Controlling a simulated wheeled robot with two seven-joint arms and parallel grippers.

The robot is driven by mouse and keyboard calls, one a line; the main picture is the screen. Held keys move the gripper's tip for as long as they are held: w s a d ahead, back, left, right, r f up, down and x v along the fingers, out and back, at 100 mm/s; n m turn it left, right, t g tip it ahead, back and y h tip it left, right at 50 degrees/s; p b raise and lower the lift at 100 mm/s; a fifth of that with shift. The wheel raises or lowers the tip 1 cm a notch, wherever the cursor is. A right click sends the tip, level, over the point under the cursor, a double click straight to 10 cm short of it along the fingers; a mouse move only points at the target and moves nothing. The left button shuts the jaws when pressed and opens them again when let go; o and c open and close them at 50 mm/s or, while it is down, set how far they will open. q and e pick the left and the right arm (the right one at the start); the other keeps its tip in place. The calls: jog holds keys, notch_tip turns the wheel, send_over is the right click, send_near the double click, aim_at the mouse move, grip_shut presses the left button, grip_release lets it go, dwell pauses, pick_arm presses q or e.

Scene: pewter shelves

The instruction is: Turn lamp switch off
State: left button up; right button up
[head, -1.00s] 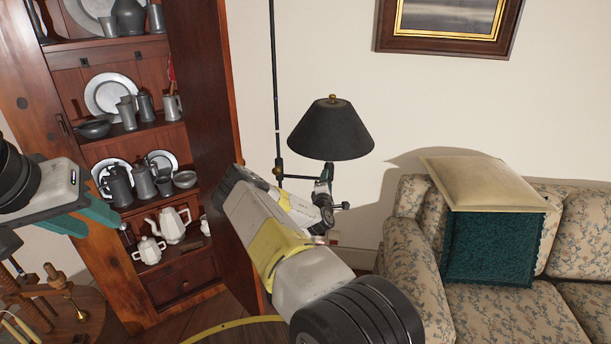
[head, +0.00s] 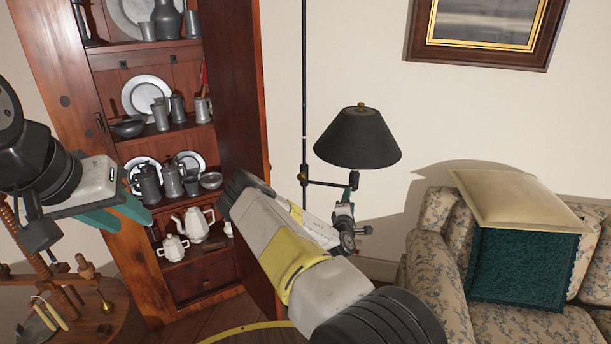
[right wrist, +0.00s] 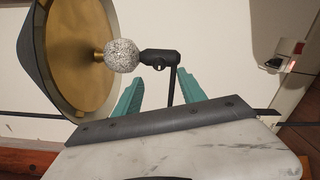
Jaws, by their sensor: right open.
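The floor lamp has a black shade (head: 357,138) and a thin dark pole (head: 304,95). A short side arm (head: 328,183) carries the lamp head. My right gripper (head: 347,198) is just below the shade at the lamp head. In the right wrist view my right gripper (right wrist: 160,76) is open, with teal fingers either side of a dark rod (right wrist: 172,88) below the black socket (right wrist: 160,57). The speckled bulb (right wrist: 121,55) shows within the shade's gold inside. I cannot tell whether the fingers touch the lamp, or make out the switch. My left gripper (head: 120,209) is in front of the cabinet, away from the lamp.
A wooden cabinet (head: 240,100) with pewter and white pots stands left of the lamp. A floral sofa (head: 430,255) with a green, cream-topped box-like thing (head: 520,265) is at the right. A spinning-wheel-like wooden object (head: 85,300) stands at the lower left.

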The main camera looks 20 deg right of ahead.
jog(key=s+a+r+m+g+y, duration=0.45)
jog(key=s+a+r+m, duration=0.25)
jog(key=a+r, duration=0.4)
jog(key=s+a+r+m+g+y, duration=0.3)
jog(key=s+a+r+m+y, duration=0.25)
jog(key=a+r+m, duration=0.4)
jog(key=s+a+r, duration=0.2)
jog(key=s+r, duration=0.2)
jog(key=s, duration=0.4)
jog(key=s+a+r+n+g+y, duration=0.1)
jog(key=s+a+r, duration=0.2)
jog(key=s, duration=0.5)
jog(key=s+a+r+n, duration=0.1)
jog(key=s+a+r, duration=0.1)
jog(key=s+r, duration=0.4)
jog(key=s, duration=0.3)
jog(key=shift+a+g, duration=0.35)
jog(key=shift+a, duration=0.05)
